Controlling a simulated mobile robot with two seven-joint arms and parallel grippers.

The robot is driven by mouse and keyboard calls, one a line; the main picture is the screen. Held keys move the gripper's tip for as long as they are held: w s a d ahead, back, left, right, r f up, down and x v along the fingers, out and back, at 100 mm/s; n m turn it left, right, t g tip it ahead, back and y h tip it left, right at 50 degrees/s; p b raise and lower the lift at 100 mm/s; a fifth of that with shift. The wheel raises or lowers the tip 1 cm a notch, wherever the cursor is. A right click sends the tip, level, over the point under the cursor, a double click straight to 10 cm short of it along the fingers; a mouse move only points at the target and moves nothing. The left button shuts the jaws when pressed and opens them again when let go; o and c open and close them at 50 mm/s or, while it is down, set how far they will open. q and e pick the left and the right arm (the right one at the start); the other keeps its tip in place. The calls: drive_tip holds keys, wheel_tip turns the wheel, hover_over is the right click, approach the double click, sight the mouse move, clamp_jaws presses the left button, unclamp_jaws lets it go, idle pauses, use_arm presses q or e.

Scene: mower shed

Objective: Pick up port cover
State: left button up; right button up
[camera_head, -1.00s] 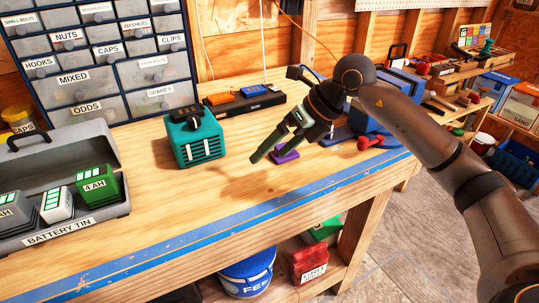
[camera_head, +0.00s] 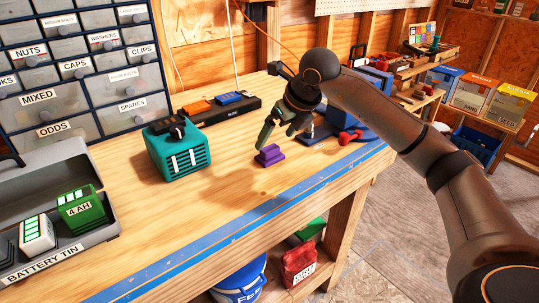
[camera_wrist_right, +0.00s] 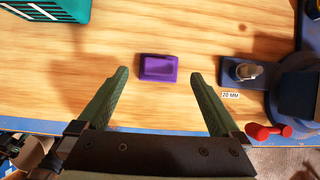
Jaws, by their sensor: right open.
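The port cover appears to be the small purple stepped block (camera_head: 269,155) lying on the wooden workbench (camera_head: 226,215). It also shows in the right wrist view (camera_wrist_right: 158,68), lying flat, just beyond the fingertips and centred between them. My right gripper (camera_head: 277,143) is above and beside the purple block, pointing down at the bench. In the right wrist view my right gripper (camera_wrist_right: 160,76) has its two green fingers spread wide with nothing between them. My left gripper is in neither view.
A teal boxy device (camera_head: 178,150) stands left of the purple block. A blue vise-like tool (camera_head: 368,113) with a red-ended handle stands to the right, beside a "20 MM" label (camera_wrist_right: 230,96). A grey battery tin (camera_head: 100,238) sits at the left. Bare bench surrounds the block.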

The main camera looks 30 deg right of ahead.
sight(270, 147)
drive_tip(key=shift+x, duration=2.95)
drive_tip(key=shift+s, duration=0.1)
drive_tip(key=c, duration=1.3)
drive_tip(key=shift+c, duration=0.4)
drive_tip(key=shift+r, duration=0.1)
